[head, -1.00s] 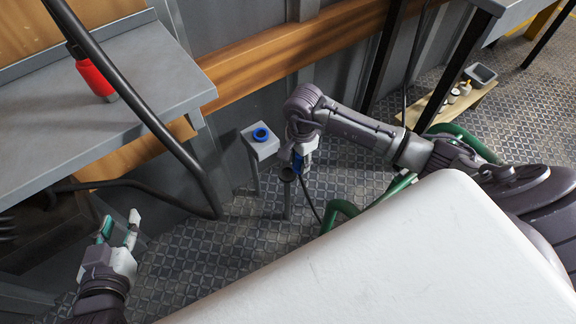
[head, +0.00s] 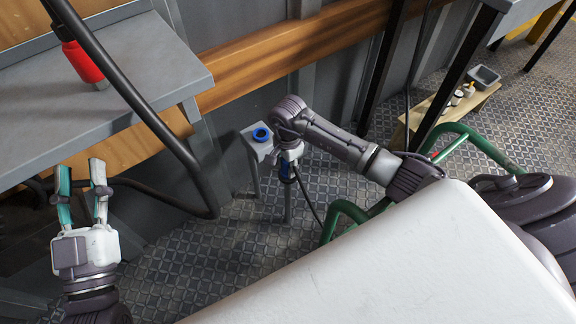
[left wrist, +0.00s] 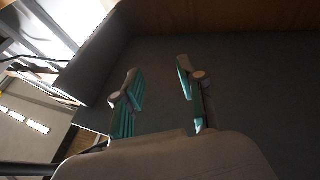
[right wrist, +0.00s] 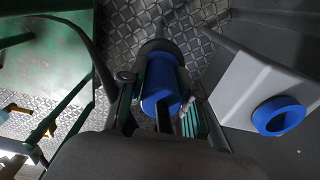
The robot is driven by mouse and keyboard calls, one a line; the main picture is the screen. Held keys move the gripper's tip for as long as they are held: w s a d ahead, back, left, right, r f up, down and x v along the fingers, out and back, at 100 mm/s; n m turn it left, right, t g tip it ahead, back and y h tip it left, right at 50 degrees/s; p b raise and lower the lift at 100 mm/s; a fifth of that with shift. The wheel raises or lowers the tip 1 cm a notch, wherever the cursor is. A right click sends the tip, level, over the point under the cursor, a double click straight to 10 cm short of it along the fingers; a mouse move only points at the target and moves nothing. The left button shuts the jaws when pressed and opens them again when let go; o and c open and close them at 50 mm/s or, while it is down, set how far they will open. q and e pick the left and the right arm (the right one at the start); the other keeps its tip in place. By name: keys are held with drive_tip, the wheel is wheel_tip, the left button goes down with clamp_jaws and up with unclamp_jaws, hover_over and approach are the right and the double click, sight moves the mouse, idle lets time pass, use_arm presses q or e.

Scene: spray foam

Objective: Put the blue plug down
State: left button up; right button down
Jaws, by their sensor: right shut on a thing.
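The blue plug (right wrist: 161,82) is a blue cylinder with a dark far end, between the fingers of my right gripper (right wrist: 162,98), which is shut on it. In the head view my right gripper (head: 289,174) points down beside a grey stand with a blue ring socket (head: 261,134), and mostly hides the plug. In the right wrist view the blue ring (right wrist: 280,116) is to the right, apart from the plug. My left gripper (head: 80,168) is open and empty at the left, and its two teal-lined fingers also show apart in the left wrist view (left wrist: 157,78).
A grey shelf (head: 150,65) with a red canister (head: 82,60) is at the upper left, with a thick black hose (head: 130,100) crossing it. Green tubing (head: 345,212) is to the right of my right gripper. A low wooden bench (head: 440,110) holds small items. Patterned floor lies below.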

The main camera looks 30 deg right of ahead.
drive_tip(key=shift+f, duration=0.15)
drive_tip(key=c, duration=0.6)
unclamp_jaws()
use_arm(q)
drive_tip(key=shift+s+r+t, duration=0.15)
drive_tip(key=shift+r+t, duration=0.15)
drive_tip(key=shift+r, duration=0.15)
use_arm(e)
wheel_tip(320, 180, up, 5)
drive_tip(key=shift+d+r+p, duration=0.1)
drive_tip(key=shift+r+p, duration=0.05)
drive_tip(key=shift+p, duration=0.8)
wheel_tip(320, 180, up, 6)
drive_tip(key=shift+r+p, duration=0.15)
drive_tip(key=shift+p, duration=0.75)
use_arm(q)
wheel_tip(320, 180, down, 16)
drive_tip(key=s+a+g+y, duration=0.2)
drive_tip(key=a+g+y, duration=0.1)
drive_tip(key=g, duration=0.7)
drive_tip(key=shift+s+g+y, duration=0.15)
drive_tip(key=shift+g+y, duration=0.15)
use_arm(e)
drive_tip(key=shift+r, duration=0.35)
use_arm(q)
drive_tip(key=shift+r, duration=0.15)
